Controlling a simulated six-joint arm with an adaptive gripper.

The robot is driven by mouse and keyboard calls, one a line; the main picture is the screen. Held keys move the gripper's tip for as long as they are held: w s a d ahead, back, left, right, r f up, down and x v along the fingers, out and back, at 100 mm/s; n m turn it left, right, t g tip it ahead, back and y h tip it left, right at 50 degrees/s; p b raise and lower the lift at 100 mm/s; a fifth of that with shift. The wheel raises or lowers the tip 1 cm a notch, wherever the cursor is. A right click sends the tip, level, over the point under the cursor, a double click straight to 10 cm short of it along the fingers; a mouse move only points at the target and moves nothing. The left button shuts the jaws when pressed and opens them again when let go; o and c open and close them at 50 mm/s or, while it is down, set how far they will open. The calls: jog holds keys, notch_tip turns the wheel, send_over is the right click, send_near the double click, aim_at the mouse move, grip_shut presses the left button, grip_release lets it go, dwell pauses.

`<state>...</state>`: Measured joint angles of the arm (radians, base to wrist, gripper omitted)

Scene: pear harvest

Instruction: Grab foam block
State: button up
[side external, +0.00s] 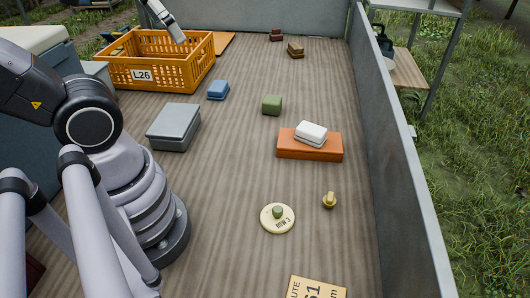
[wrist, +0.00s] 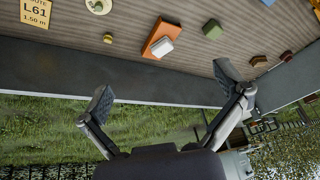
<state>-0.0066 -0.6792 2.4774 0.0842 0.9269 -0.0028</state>
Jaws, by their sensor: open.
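No block is plainly marked as foam. A white block with rounded edges (side external: 311,130) lies on top of a flat orange brick (side external: 290,151). Both also show in the wrist view, the white block (wrist: 162,47) and the orange brick (wrist: 153,41). A small green block (side external: 272,104) stands apart on the boards and shows in the wrist view (wrist: 212,29). A blue block (side external: 218,90) lies farther left. In the wrist view my gripper (wrist: 165,88) is open and empty, its fingers wide apart and touching none of the blocks.
A grey box (side external: 174,125) and an orange crate (side external: 199,68) labelled L26 stand at left. A round disc (side external: 278,225), a yellow knob (side external: 329,201) and a sign (side external: 318,288) lie near the front. Two brown blocks are at the back. A grey wall (side external: 398,145) bounds the right.

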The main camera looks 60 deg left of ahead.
aim_at(273, 96)
jog(key=w+a+f+m+g+y, duration=0.25)
jog(key=w+a+m+y, duration=0.2)
jog(key=w+a, duration=0.35)
jog(key=w+a+f+m+g+y, duration=0.1)
jog(key=w+a+f+m+y, duration=0.3)
jog(key=w+a+y, duration=0.25)
jog(key=w+a+f+m+g+y, duration=0.1)
jog(key=w+a+f+m+y, duration=0.3)
jog(key=w+a, duration=0.45)
jog(key=w+f+m+t+y, duration=0.1)
jog(key=w+f+m+t, duration=0.65)
jog(key=f, duration=0.45)
jog(key=d+f+m+t+h, duration=0.1)
jog(key=f+m+t, duration=0.1)
jog(key=f, duration=0.3)
jog(key=w+d+f+m+t+h, duration=0.1)
jog(key=d+f+m+t+h, duration=0.1)
jog(key=f, duration=0.3)
jog(key=w+d+f+m+t+h, duration=0.1)
jog(key=f+m+t+h, duration=0.1)
jog(key=f, duration=0.3)
jog(key=shift+d+f+m, duration=0.3)
jog(key=shift+d+m, duration=0.05)
jog(key=shift+m, duration=0.45)
jog(key=x, duration=0.7)
jog(key=shift+w+f, duration=0.1)
jog(key=shift+w, duration=0.1)
jog(key=c, duration=0.8)
jog(key=shift+c, duration=0.2)
